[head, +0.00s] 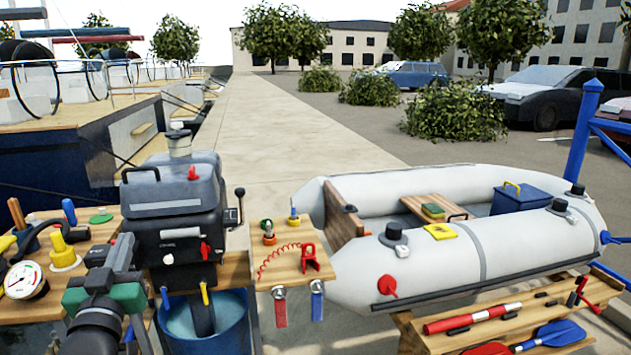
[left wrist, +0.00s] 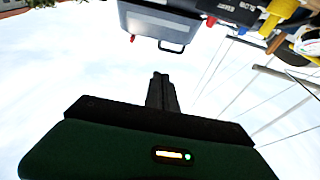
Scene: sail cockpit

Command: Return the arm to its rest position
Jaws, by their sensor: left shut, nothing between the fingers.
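My left gripper (head: 122,246) is at the lower left in the head view, with a green body and dark fingers pointing up and away. It is in front of the left part of the outboard motor (head: 178,235); whether it touches the motor cannot be told. In the left wrist view its dark fingers (left wrist: 160,78) are together with nothing between them, against the sky. The motor's grey cover with its handle (left wrist: 165,25) shows upside down at the top of that view, apart from the fingertips. My right gripper is not in view.
A wooden bench (head: 240,270) holds a gauge (head: 25,281), a yellow fitting (head: 62,250) and a red coiled cord (head: 280,259). A blue tub (head: 228,325) stands under the motor. A grey inflatable boat (head: 440,270) lies at right, with paddles (head: 548,335) in front. The walkway behind is clear.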

